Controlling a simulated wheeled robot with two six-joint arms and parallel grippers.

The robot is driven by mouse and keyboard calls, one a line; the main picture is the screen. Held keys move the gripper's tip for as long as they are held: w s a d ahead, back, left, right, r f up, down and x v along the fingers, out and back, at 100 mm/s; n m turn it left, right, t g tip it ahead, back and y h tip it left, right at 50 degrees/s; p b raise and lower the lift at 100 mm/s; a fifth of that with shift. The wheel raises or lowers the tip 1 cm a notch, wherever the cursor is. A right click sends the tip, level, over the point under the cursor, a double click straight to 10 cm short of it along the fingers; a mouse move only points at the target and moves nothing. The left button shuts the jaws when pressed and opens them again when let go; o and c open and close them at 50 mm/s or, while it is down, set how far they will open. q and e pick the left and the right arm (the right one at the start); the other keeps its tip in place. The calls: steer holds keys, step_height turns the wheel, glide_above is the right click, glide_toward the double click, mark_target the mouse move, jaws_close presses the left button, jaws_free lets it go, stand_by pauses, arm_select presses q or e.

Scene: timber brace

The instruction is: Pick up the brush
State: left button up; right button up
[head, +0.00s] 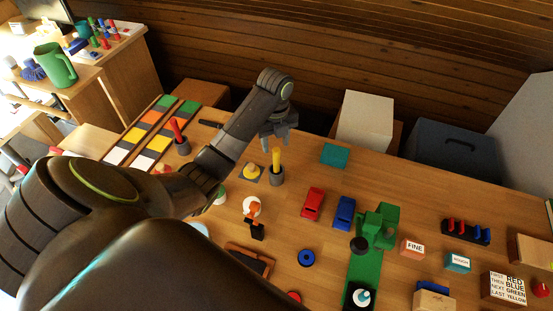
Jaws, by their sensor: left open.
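My left gripper (279,141) is in the middle of the head view, over the wooden table. It is open and empty, with its fingers pointing down just above and behind a yellow upright handle (277,157). That handle stands in a small grey cup (277,177). A red handle (176,130) leans in another grey cup (183,148) to the left, beyond my left arm. Either handle could be the brush; bristles are not visible on them, so I cannot tell which. My right gripper is not in view.
A yellow-and-grey piece (251,173) sits close left of the yellow handle's cup. A teal pad (334,155) lies behind. My left arm hides the table's near left part.

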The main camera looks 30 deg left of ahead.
mark_target(276, 150)
arm_select(q)
steer(key=shift+f+b, duration=0.65)
steer(key=shift+f, duration=0.1)
steer(key=shift+d+f, duration=0.1)
steer(key=shift+f, duration=1.75)
jaws_close()
steer(key=shift+r, duration=0.1)
